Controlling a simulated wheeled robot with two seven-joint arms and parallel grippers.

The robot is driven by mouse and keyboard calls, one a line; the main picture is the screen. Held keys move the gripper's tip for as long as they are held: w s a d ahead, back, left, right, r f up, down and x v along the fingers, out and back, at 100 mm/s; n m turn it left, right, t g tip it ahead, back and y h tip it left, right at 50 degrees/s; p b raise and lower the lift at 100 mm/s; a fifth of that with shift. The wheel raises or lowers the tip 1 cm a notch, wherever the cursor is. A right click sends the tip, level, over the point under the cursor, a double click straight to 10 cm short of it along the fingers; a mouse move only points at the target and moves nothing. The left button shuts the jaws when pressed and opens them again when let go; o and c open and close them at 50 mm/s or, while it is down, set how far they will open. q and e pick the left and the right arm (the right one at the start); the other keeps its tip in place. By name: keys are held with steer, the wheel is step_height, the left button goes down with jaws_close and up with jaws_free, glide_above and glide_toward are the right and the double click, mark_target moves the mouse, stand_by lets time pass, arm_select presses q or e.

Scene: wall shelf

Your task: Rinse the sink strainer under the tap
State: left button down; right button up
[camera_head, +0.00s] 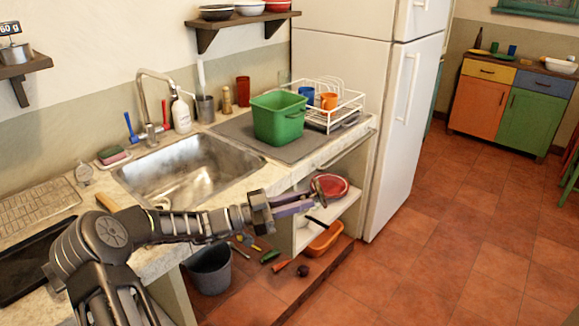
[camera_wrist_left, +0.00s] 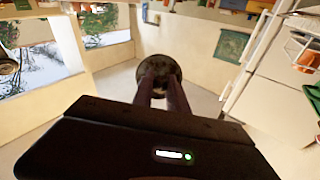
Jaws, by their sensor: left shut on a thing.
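My left gripper (camera_head: 308,202) reaches out to the right of the sink, past the counter's front edge, in front of the open shelf. It is shut on a small round dark thing, which looks like the sink strainer (camera_head: 318,187). In the left wrist view the strainer (camera_wrist_left: 160,65) sits between the fingertips, and the fingers hide part of it. The metal sink (camera_head: 185,165) is in the counter, to the left of the gripper. The tap (camera_head: 142,92) arches over the sink's back left side; I cannot tell if water runs. My right gripper is not in view.
A green tub (camera_head: 278,122) and a white dish rack (camera_head: 345,103) with cups stand right of the sink. A soap bottle (camera_head: 181,115) stands behind it. A red bowl (camera_head: 334,186) is on the shelf below the counter. A grey bucket (camera_head: 209,272) is beneath my arm.

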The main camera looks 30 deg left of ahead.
arm_select(q)
steer(key=s+d+f+m+g+h, duration=0.2)
steer(key=s+d+f, duration=0.3)
steer(key=d+f, duration=0.55)
steer(key=s+d+f, duration=0.2)
steer(key=s+d, duration=0.3)
steer(key=shift+s+d+f, duration=0.2)
steer(key=shift+d+f, duration=0.15)
steer(key=shift+d, duration=0.05)
steer(key=shift+a, duration=0.15)
